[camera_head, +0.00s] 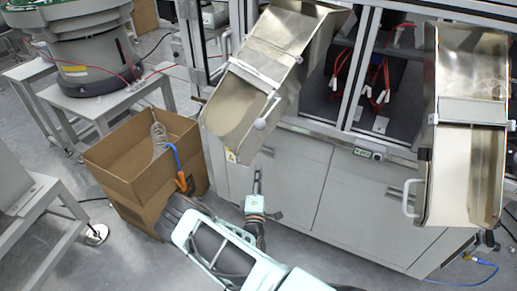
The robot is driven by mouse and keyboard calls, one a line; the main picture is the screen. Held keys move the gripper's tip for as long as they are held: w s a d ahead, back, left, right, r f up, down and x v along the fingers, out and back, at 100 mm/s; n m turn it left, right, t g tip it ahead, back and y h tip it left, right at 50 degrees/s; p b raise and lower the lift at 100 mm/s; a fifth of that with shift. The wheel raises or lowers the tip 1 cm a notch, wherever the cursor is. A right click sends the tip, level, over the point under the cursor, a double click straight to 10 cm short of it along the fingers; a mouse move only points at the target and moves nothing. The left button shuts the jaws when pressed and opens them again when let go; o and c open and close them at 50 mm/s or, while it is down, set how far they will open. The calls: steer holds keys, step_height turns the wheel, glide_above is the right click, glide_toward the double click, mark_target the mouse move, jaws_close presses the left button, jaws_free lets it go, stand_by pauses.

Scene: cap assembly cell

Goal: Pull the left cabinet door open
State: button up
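The left cabinet door (294,178) is a light grey panel low on the machine's front, left of the right cabinet door (370,205). It looks closed, nearly flush with its neighbour. A small dark fitting (267,151) shows near its upper left; I cannot tell if it is the handle. My gripper (257,180) is in front of the door's left part, with a slim dark finger pointing up below the fitting. Touch with the door is not clear. The view does not show whether the fingers are open or shut. Nothing is seen held.
An open cardboard box (120,170) stands left of my arm. Metal chutes, one at left (245,95) and one at right (468,150), hang out above the doors. A white table (115,100) with a feeder bowl is at upper left. Some grey floor in front of the doors is free.

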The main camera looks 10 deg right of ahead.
steer(key=b+x, duration=0.2)
steer(key=x, duration=0.8)
steer(key=shift+w+r+b, duration=0.2)
steer(key=shift+b, duration=0.15)
steer(key=shift+d, duration=0.1)
jaws_close()
steer(key=shift+s, duration=0.1)
